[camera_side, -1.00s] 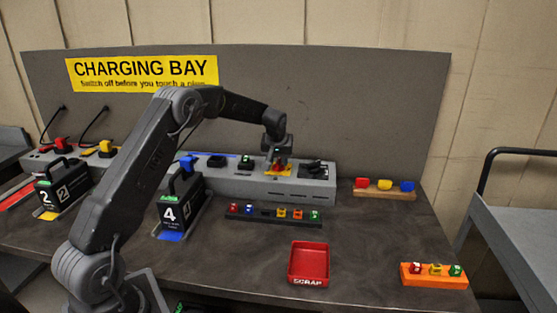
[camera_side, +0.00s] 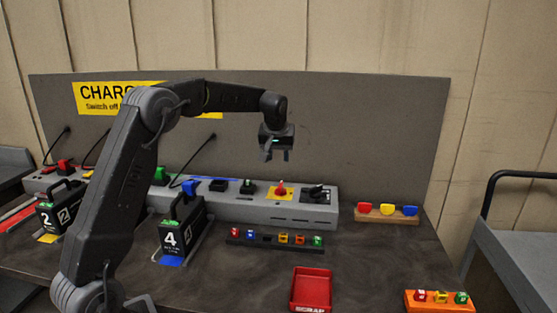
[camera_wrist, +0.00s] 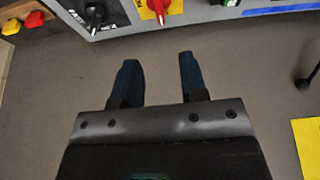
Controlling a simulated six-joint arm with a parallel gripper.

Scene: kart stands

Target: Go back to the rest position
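My gripper (camera_side: 275,155) hangs above the grey charging console, its two fingers apart with nothing between them. In the wrist view, the gripper (camera_wrist: 157,75) also shows two separate dark fingers and an empty gap. Below it on the console (camera_side: 240,209) is a red switch (camera_side: 281,188) on a yellow plate, apart from the fingers. The red switch shows at the top of the wrist view (camera_wrist: 158,8). A black switch (camera_side: 316,192) sits to its right.
Battery packs 4 (camera_side: 182,232) and 2 (camera_side: 60,208) stand left. A dark rack (camera_side: 274,241) of small coloured pieces lies before the console. A red scrap tray (camera_side: 311,289), an orange rack (camera_side: 438,305) and a wooden rack (camera_side: 387,218) are right. A grey back panel (camera_side: 370,130) stands behind.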

